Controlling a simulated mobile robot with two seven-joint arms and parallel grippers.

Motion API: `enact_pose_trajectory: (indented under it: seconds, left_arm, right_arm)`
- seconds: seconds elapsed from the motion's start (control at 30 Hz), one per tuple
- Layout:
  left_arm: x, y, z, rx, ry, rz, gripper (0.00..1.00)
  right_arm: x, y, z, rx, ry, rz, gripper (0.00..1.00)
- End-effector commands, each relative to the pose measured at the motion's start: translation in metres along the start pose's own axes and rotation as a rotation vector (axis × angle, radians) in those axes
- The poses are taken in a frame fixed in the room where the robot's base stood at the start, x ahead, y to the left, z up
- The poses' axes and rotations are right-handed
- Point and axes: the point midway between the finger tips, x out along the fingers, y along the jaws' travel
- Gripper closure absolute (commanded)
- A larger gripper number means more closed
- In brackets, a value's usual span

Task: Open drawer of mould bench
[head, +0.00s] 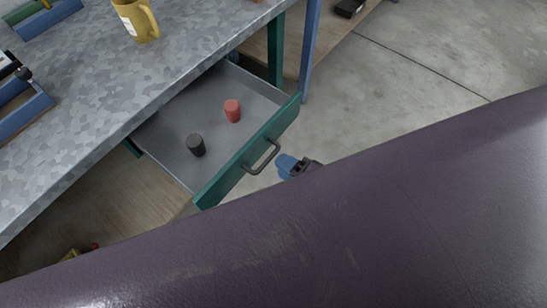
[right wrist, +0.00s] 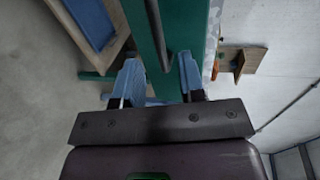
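The mould bench (head: 110,75) has a grey metal top. Its drawer, with a green front (head: 250,150), is pulled well out, and its grey inside shows. A dark bar handle (head: 263,158) is on the drawer front. My right gripper (head: 286,165) is just outside the handle, apparently a little apart from it. In the right wrist view its two blue fingers (right wrist: 160,80) are spread, with the dark handle bar (right wrist: 158,35) ahead between them and the green drawer front behind it. My left gripper is not in view.
A red cylinder (head: 232,110) and a black cylinder (head: 196,145) stand in the drawer. A yellow mug (head: 137,20) and blue trays (head: 25,115) are on the bench top. A wooden shelf (head: 130,200) lies below. Concrete floor (head: 400,90) is clear at right. My purple arm hides the lower right.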

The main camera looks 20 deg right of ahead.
Motion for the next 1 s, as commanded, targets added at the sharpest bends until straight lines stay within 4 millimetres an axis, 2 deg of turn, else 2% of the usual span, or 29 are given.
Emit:
enact_pose_trajectory:
  seconds: [0.03,0.2,0.37,1.0]
  left_arm:
    - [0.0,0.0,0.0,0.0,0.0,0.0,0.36]
    - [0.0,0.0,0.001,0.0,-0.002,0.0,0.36]
    - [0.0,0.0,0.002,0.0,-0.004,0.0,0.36]
    - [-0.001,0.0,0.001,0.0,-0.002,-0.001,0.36]
  right_arm:
    - [-0.011,0.001,0.0,-0.001,0.0,0.002,0.63]
    - [-0.037,0.0,0.0,-0.001,0.0,0.001,0.63]
    - [-0.052,0.0,0.0,-0.001,0.0,0.001,0.63]
    - [-0.056,0.0,0.0,0.0,0.0,-0.001,0.63]
